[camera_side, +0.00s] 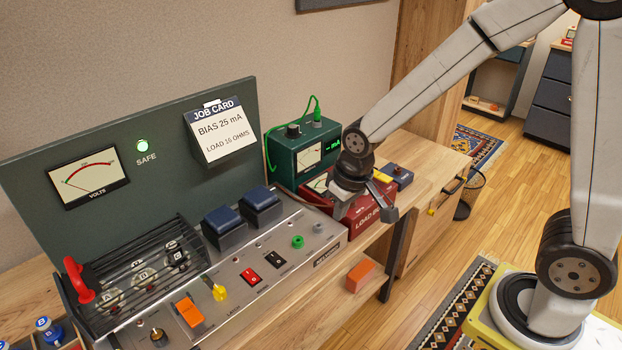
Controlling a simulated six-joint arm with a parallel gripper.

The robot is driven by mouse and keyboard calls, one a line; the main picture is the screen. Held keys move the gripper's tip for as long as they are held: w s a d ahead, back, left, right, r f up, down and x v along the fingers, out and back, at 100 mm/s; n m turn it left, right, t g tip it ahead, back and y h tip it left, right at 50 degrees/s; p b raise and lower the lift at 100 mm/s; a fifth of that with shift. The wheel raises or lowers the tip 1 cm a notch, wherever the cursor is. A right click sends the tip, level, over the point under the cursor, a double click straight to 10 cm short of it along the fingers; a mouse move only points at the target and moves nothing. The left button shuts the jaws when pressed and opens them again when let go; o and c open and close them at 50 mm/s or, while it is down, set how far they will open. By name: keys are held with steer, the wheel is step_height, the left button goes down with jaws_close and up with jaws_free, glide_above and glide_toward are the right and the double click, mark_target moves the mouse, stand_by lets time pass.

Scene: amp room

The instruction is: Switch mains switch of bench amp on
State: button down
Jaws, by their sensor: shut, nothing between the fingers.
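The bench amp (318,246) has a sloping grey front panel with a row of controls and a dark green back board. The labels are too small to read, so I cannot tell which is the mains switch. My gripper (370,214) is shut and empty, over the red load box, right of the panel and apart from its switches.
The red load box (366,227) and a green meter (303,152) with a green lead stand right of the amp. A lit green SAFE lamp (142,146) and job card (222,133) are on the back board. A wire cage with a red handle (79,280) is at left.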

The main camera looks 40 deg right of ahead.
steer(key=w+a+f, duration=0.1)
steer(key=w+a, duration=0.5)
steer(key=w, duration=0.2)
glide_above(250, 275)
steer(key=shift+s+f+g, duration=0.15)
steer(key=shift+f+g, duration=0.05)
steer(key=shift+f, duration=0.4)
steer(key=shift+s+f+g, duration=0.15)
steer(key=shift+f+g, duration=0.05)
steer(key=shift+f, duration=0.35)
steer(key=shift+f, duration=0.1)
steer(key=shift+w+f, duration=0.3)
steer(key=shift+f, duration=2)
steer(key=shift+w+f, duration=0.25)
steer(key=shift+f, duration=2)
steer(key=shift+w+f, duration=0.3)
steer(key=shift+f, duration=2)
steer(key=shift+f, duration=0.2)
steer(key=shift+s, duration=0.15)
steer(key=shift+s+r, duration=0.25)
steer(key=shift+s, duration=0.3)
